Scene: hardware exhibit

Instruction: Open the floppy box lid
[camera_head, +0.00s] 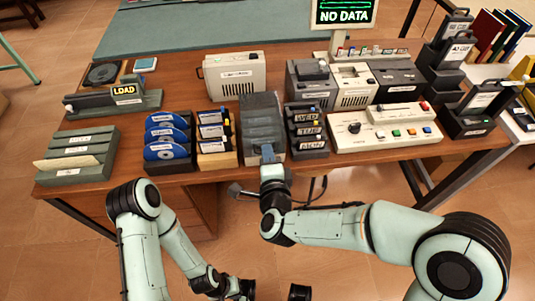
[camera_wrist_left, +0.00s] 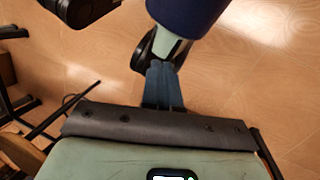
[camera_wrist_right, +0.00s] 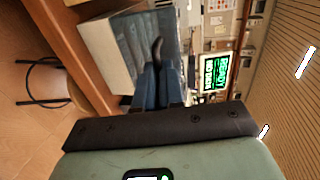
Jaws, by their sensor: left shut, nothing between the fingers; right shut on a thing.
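The floppy box (camera_head: 262,112) stands at the front middle of the table under a smoky grey lid; it also shows in the right wrist view (camera_wrist_right: 105,40). The lid looks down over the box. My right gripper (camera_head: 267,154) is at the box's front edge, shut on the lid's front part; its fingers (camera_wrist_right: 158,82) partly hide the contact. A dark curved piece (camera_wrist_right: 157,48) shows just beyond the fingertips. My left gripper (camera_wrist_left: 163,75) is shut and empty, over the floor away from the table.
Disk racks (camera_head: 168,142) stand left of the box, and a labelled rack (camera_head: 306,130) stands close on its right. A control panel (camera_head: 385,130) is further right. A lit screen (camera_head: 344,14) stands behind. A stool (camera_wrist_right: 45,82) is below the table edge.

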